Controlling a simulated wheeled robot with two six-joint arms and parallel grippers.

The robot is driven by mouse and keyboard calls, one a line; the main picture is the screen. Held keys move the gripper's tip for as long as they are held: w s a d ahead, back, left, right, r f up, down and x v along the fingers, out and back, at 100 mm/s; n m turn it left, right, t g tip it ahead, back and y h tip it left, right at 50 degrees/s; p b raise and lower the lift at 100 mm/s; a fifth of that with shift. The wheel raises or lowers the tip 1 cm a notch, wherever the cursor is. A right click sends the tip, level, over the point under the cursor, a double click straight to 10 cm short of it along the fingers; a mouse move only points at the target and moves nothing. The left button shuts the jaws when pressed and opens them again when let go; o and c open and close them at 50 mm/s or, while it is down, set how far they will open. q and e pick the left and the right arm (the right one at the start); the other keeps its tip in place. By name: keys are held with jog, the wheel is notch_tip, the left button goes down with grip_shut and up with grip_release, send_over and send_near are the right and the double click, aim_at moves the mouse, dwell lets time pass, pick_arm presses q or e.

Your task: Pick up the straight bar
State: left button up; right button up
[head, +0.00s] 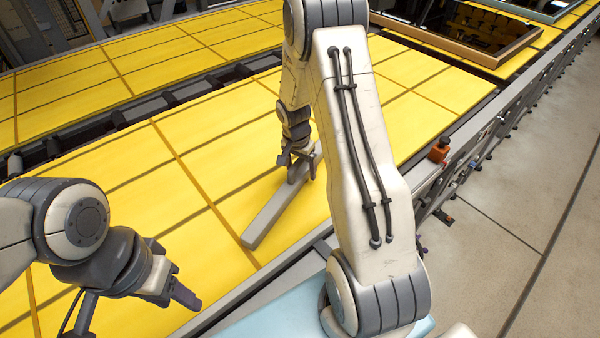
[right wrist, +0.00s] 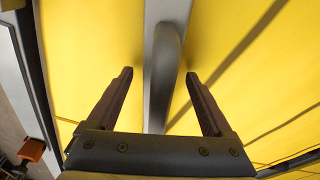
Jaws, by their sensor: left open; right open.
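The straight bar (head: 268,217) is grey and lies flat on the yellow panelled surface in the head view. My right gripper (head: 299,172) is at the bar's far part, and my right arm hides some of the area beside it. In the right wrist view the bar (right wrist: 158,80) runs between the two fingers of my right gripper (right wrist: 160,88), which stand apart with a gap on each side. My left gripper (head: 178,290) is at the lower left, over the near part of the yellow surface, away from the bar and empty.
The yellow panels (head: 85,130) around the bar are clear. A metal rail edges them on the right, with an orange block (head: 440,150) on it. Grey floor (head: 530,220) lies beyond the rail.

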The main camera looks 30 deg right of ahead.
jog(key=c, duration=1.3)
jog(key=shift+c, duration=0.2)
jog(key=shift+r, duration=0.1)
